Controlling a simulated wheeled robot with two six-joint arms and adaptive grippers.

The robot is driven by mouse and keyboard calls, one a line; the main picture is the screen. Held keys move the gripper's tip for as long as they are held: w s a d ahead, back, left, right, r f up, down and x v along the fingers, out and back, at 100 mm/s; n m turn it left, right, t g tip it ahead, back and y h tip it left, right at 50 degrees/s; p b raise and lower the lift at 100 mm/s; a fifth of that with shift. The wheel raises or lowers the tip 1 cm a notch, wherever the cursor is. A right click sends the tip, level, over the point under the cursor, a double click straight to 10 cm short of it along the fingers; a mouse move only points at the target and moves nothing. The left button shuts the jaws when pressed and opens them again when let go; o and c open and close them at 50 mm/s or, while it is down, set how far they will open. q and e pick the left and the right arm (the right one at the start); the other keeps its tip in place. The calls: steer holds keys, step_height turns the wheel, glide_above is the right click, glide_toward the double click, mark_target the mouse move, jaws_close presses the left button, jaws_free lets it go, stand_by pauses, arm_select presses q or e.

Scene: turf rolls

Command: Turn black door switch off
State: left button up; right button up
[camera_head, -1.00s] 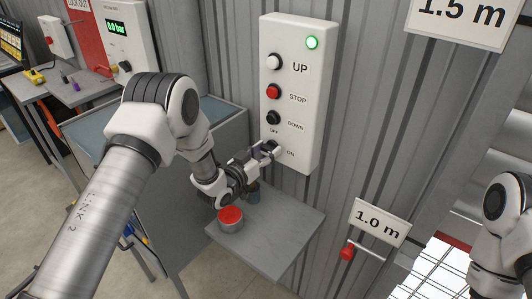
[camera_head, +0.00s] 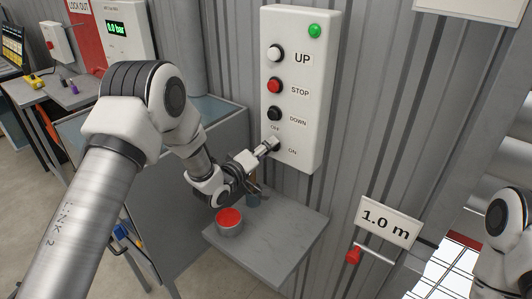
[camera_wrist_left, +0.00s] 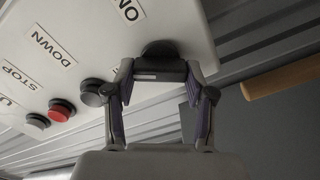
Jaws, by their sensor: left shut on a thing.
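The white control panel (camera_head: 291,100) on the corrugated wall has UP, STOP and DOWN buttons and a green lamp (camera_head: 314,31) that looks dull. The black door switch (camera_wrist_left: 160,47) sits at its lower end, beside OFF and ON labels. My left gripper (camera_head: 270,147) reaches it from the lower left and mostly hides it in the head view. In the wrist view my left gripper (camera_wrist_left: 161,74) has its fingers on both sides of the switch's dark handle, shut on it. My right gripper is out of view.
A grey shelf (camera_head: 275,245) below the panel holds a red-topped round button (camera_head: 229,221) close under my left forearm. A red-handled lever (camera_head: 354,255) is by the 1.0 m sign (camera_head: 388,222).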

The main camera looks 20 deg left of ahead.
arm_select(q)
steer(key=shift+n+b, duration=0.65)
steer(key=shift+n, duration=2.35)
steer(key=o, duration=1.2)
steer(key=shift+w+f, duration=0.1)
steer(key=shift+c, duration=0.2)
steer(key=v, duration=1.2)
